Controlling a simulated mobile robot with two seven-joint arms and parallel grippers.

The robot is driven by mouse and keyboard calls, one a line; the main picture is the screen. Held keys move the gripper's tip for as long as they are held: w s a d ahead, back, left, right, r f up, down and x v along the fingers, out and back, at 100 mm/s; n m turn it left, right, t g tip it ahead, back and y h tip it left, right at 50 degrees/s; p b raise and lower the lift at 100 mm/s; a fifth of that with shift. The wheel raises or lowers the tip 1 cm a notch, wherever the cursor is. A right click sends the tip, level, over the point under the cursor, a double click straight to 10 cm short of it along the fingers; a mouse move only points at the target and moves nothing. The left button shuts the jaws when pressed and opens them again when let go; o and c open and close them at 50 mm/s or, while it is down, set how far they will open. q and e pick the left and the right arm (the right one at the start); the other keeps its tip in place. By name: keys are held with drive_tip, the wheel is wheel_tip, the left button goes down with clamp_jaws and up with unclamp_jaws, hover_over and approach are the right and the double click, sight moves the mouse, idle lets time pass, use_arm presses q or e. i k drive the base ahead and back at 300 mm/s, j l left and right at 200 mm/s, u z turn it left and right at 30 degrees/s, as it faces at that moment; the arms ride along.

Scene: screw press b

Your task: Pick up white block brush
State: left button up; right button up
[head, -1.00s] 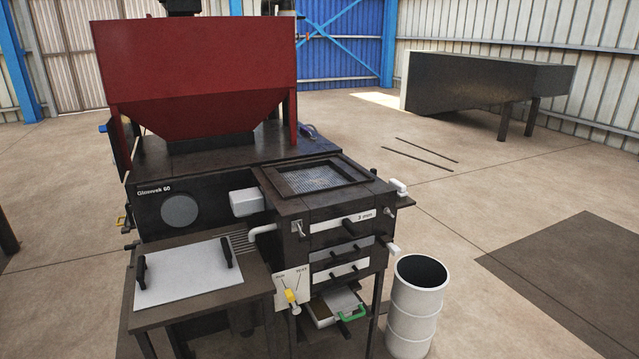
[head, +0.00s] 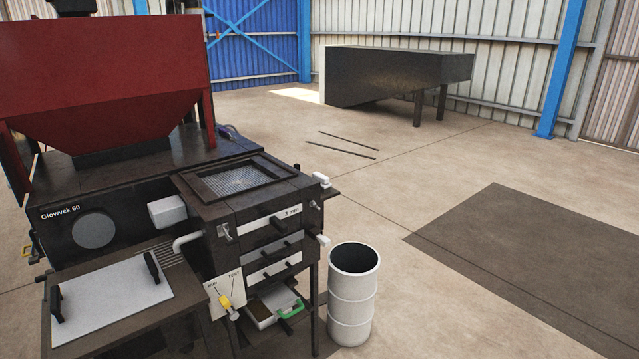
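No brush bristles can be made out, so I cannot tell which white piece is the white block brush. A small white block (head: 321,179) sits at the right rear edge of the black sieve unit, by the mesh top. Another small white block (head: 323,240) sticks out from the unit's right side, lower down. A larger white box (head: 168,211) is on the front of the machine, left of the mesh. Neither of my grippers is in view.
The machine has a red hopper (head: 100,75) and a mesh-topped sieve unit (head: 240,181). A white-topped table (head: 112,300) stands in front. A white barrel (head: 352,300) stands right of the unit. A large dark bin (head: 395,78) is at the back. Open floor (head: 400,185) lies to the right.

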sight(325, 186)
drive_tip(key=k, duration=0.55)
drive_tip(key=k+u, duration=0.4)
drive_tip(key=k+j+u, duration=0.2)
drive_tip(key=u, duration=0.15)
drive_tip(key=l+u, duration=0.1)
drive_tip(key=u, duration=1.6)
drive_tip(key=l, duration=5.55)
drive_tip(key=u, duration=0.05)
